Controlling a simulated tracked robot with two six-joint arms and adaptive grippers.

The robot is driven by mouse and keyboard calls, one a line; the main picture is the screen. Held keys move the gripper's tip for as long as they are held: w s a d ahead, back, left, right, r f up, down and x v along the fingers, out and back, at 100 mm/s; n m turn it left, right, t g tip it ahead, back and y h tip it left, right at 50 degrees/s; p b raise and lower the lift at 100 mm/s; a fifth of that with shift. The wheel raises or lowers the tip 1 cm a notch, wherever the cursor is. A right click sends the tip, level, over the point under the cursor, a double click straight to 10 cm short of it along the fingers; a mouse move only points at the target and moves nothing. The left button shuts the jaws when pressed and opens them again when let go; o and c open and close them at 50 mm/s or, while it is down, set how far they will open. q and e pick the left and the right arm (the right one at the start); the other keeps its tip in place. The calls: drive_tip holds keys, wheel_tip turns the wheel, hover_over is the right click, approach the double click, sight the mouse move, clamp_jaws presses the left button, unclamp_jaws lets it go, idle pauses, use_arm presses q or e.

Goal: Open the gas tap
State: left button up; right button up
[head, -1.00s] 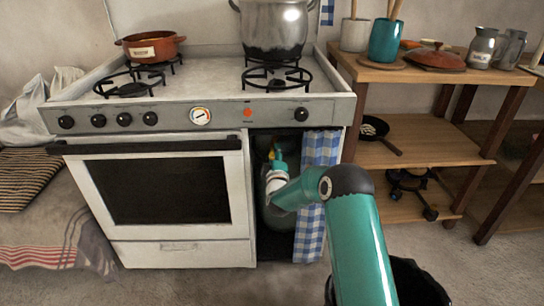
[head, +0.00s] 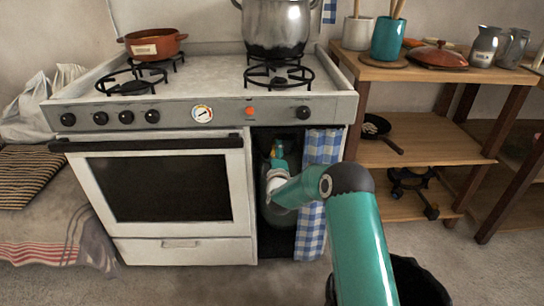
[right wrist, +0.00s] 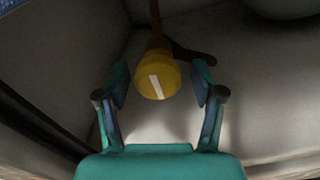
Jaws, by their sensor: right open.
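The gas tap (right wrist: 156,80) is a round yellow knob with a white mark, seen in the right wrist view. The mark runs nearly along the picture's vertical, slightly tilted. My right gripper (right wrist: 159,84) is open, with one finger on each side of the knob and a visible gap on both sides. In the head view, my right gripper (head: 279,153) reaches into the dark compartment right of the oven and mostly hides the tap. A grey gas bottle (head: 274,215) stands in there, partly behind my arm. My left gripper is not in view.
A blue checked curtain (head: 312,230) hangs close at the right of my forearm. The white oven (head: 165,185) bounds the compartment on the left. An orange hose (right wrist: 155,20) runs from behind the knob, and a dark part (right wrist: 196,56) sticks out beside it.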

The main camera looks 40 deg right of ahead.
drive_tip(key=v, duration=1.2)
idle(0.4)
